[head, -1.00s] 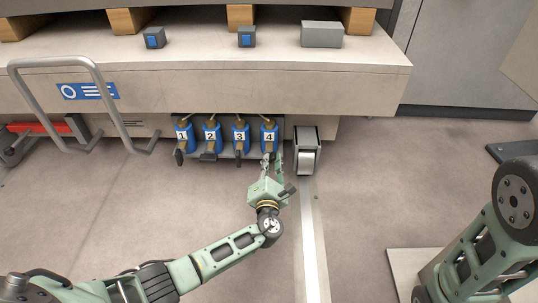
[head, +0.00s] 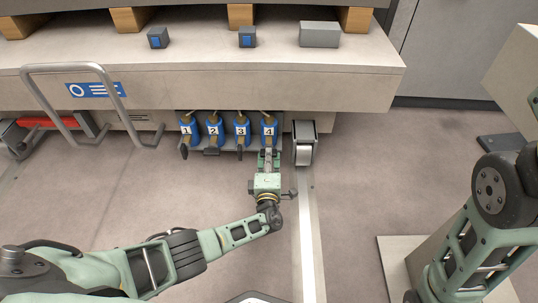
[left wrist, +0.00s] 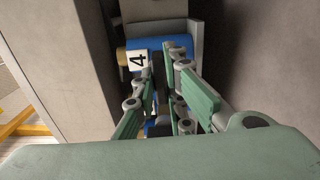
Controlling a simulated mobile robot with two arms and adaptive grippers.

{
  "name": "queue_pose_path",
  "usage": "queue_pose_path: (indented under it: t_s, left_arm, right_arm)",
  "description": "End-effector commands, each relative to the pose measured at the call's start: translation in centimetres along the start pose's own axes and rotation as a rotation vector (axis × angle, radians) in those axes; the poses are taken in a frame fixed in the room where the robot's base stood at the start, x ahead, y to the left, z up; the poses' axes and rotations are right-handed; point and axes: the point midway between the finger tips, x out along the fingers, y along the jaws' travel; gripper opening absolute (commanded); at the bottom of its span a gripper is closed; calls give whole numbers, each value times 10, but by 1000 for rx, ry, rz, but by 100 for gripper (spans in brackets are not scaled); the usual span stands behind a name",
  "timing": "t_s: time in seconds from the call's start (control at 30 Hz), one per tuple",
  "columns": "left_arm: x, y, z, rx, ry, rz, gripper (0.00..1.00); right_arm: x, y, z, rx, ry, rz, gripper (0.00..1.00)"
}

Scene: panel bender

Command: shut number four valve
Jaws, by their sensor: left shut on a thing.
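The number four valve (head: 268,128) is a blue body with a white "4" label, at the right end of a row of valves under the machine's ledge. Its label (left wrist: 138,59) also shows in the left wrist view. My left gripper (head: 268,156) is at the front of this valve, its fingers pointing at it. In the left wrist view its green-padded fingers (left wrist: 164,92) stand on both sides of the dark handle (left wrist: 158,72), shut on it; the fingers partly hide the handle. My right arm shows at the right; its gripper is out of view.
Valves one (head: 187,129), two (head: 213,129) and three (head: 241,128) stand close to the left. A grey pedal-like box (head: 304,146) stands just right of valve four. A bent grey rail (head: 82,68) is at the left. The floor in front is open.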

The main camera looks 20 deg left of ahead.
Motion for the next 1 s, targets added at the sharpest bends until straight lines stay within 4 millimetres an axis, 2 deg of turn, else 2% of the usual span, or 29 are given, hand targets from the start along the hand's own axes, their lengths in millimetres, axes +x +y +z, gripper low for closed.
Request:
queue_pose_path:
  t_s: [0.17,0.63,0.67,0.8,0.87,1.0]
  left_arm:
    - [-2,-1,3,37,-5,-4,0]
    - [-2,-2,3,49,-6,-3,0]
    - [-2,-2,3,49,-6,-3,13]
    - [-1,-1,2,49,-4,-2,26]
    - [-1,-1,2,48,-3,-2,30]
    - [0,0,1,48,-2,-1,30]
  right_arm:
    - [-1,-5,8,4,-14,-4,37]
    - [-2,-4,7,5,-12,-3,37]
    - [-2,-4,7,5,-12,-3,37]
    - [-2,-4,6,4,-12,-2,37]
    - [-2,-3,6,3,-12,-2,37]
    - [-2,-3,6,2,-12,-1,37]
